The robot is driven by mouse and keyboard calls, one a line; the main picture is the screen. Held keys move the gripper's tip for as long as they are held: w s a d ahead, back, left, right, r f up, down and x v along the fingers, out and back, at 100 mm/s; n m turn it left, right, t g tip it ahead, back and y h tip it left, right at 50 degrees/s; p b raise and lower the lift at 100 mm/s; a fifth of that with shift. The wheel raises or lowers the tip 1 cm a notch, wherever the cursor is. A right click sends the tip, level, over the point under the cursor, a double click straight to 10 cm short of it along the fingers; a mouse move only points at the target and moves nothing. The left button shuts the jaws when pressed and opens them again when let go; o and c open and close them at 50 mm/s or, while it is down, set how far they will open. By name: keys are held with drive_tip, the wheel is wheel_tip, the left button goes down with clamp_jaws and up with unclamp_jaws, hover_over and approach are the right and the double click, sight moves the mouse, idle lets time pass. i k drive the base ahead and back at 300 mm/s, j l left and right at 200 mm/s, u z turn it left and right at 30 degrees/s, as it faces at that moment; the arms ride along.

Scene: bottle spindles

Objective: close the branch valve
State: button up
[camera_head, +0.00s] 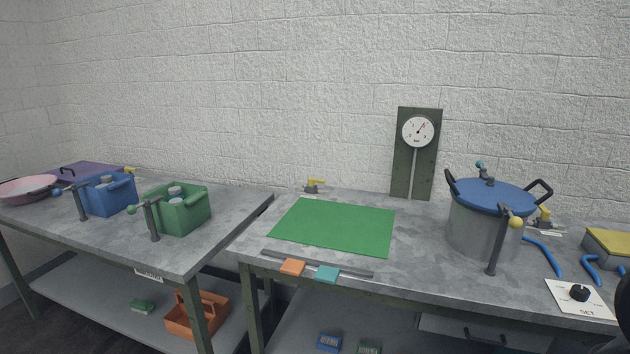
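Several small valves with yellow handles sit at the backs of the tables. One valve (314,186) stands behind the green mat with its yellow handle lying roughly level. Another valve (543,216) is right of the steel pot, with its handle tilted and a small white label in front. A third yellow handle (131,171) shows on the left table, mostly hidden behind the blue bin. The labels are too small to read, so I cannot tell which is the branch valve. My gripper is not in view.
A steel pot (472,232) with a blue lid stands right, a post with a yellow knob (515,222) before it. A gauge board (404,180) stands behind. The green mat (335,226) is clear.

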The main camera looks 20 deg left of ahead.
sight(311, 181)
drive_tip(key=i+j+u, duration=0.1)
drive_tip(key=u, duration=0.6)
drive_tip(key=i+j+u, duration=0.15)
drive_tip(key=i+u, duration=0.75)
drive_tip(key=i+l, duration=0.1)
drive_tip(key=i, duration=0.3)
drive_tip(key=i+l+u, duration=0.1)
drive_tip(key=i, duration=0.25)
drive_tip(key=i+l, duration=0.2)
drive_tip(key=i, duration=0.2)
